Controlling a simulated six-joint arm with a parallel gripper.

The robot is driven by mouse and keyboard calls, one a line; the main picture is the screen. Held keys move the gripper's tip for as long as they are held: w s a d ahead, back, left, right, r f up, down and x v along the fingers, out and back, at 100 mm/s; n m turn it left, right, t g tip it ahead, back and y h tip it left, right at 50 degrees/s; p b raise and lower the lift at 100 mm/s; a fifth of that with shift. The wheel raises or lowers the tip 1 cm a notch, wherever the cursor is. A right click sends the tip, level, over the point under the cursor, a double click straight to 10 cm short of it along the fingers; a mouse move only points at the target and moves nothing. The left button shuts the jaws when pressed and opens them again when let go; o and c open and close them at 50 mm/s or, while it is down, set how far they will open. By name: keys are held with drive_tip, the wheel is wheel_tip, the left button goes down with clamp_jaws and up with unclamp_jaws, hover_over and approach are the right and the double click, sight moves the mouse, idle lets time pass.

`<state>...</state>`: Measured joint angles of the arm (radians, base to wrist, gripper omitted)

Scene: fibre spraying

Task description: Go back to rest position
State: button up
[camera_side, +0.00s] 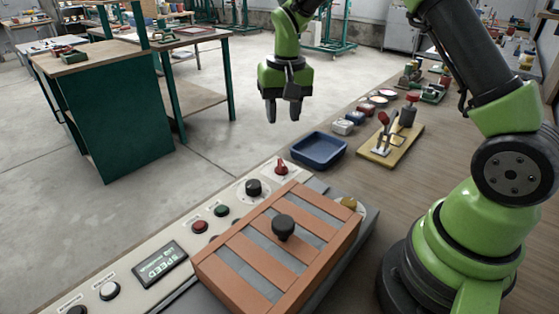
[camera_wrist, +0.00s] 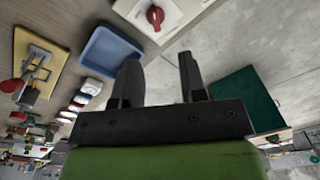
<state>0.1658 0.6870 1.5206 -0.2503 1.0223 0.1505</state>
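My gripper (camera_side: 283,108) hangs in the air, fingers pointing down, above and behind the blue tray in the side view. In the wrist view my gripper (camera_wrist: 158,78) shows two dark fingers with a clear gap between them and nothing held. The blue tray (camera_side: 319,150) on the bench is empty; it also shows in the wrist view (camera_wrist: 108,54), left of the fingers. No object touches the gripper.
A control panel with a speed display (camera_side: 160,264), knobs and a red switch (camera_side: 281,167) lies in front. A toggle clamp on a wooden board (camera_side: 391,145) stands right of the tray. A green cabinet (camera_side: 110,115) stands at left.

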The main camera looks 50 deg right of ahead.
drive_tip(key=s+a+r+n+t+y, duration=0.1)
drive_tip(key=s+a+r+t, duration=0.15)
drive_tip(key=s+r, duration=0.45)
drive_tip(key=s+a+r+n+t, duration=0.1)
drive_tip(key=s+a+r+t, duration=0.1)
drive_tip(key=s+a+r, duration=0.4)
drive_tip(key=s+r+n+t+y, duration=0.1)
drive_tip(key=s+t, duration=0.1)
drive_tip(key=s, duration=0.7)
drive_tip(key=shift+r, duration=0.2)
drive_tip(key=shift+s, duration=0.1)
idle(0.4)
